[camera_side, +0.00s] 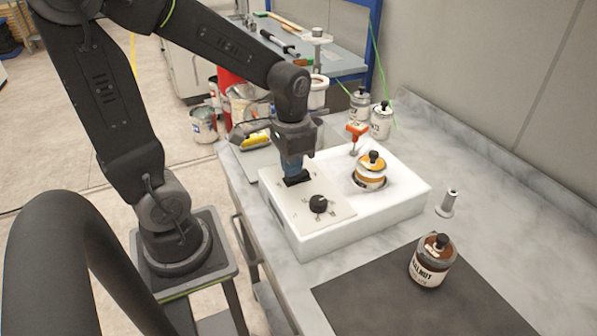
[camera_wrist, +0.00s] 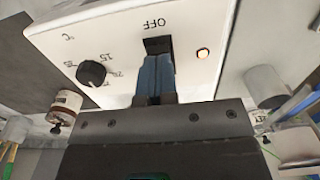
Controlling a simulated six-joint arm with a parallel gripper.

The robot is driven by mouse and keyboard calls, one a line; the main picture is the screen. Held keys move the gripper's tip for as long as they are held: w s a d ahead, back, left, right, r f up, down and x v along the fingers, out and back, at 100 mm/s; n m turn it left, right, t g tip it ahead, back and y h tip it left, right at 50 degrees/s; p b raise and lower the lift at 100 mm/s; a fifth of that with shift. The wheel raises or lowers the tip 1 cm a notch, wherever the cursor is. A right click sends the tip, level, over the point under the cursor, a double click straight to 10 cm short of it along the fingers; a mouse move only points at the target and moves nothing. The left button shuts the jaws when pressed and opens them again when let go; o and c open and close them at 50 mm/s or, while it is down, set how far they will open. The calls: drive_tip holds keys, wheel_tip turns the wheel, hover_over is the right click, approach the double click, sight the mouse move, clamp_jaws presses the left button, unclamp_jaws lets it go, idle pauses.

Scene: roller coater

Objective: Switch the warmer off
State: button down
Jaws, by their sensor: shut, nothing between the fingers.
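The warmer (camera_side: 388,212) is a white box on the marble bench, with a round well at its right part and a light control panel at its left. The panel carries a black dial (camera_side: 319,204) and, in the wrist view, a black switch (camera_wrist: 158,46) below the word OFF. The fingers hide part of the switch. In the side view my gripper (camera_side: 292,172) points down at the panel.
A jar with an orange-and-white label (camera_side: 371,172) sits in the warmer's well. A brown jar (camera_side: 431,262) stands on a dark mat (camera_side: 400,310) at the front. An orange-handled tool (camera_side: 356,131) and several cans (camera_side: 381,122) are behind.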

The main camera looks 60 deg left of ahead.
drive_tip(key=shift+f, duration=0.2)
drive_tip(key=shift+r, duration=3.55)
drive_tip(key=s+d+r+t, duration=0.3)
drive_tip(key=s+d+t, duration=0.2)
drive_tip(key=d, duration=0.1)
drive_tip(key=shift+d+t, duration=0.2)
drive_tip(key=shift+t, duration=0.1)
drive_tip(key=shift+r, duration=0.15)
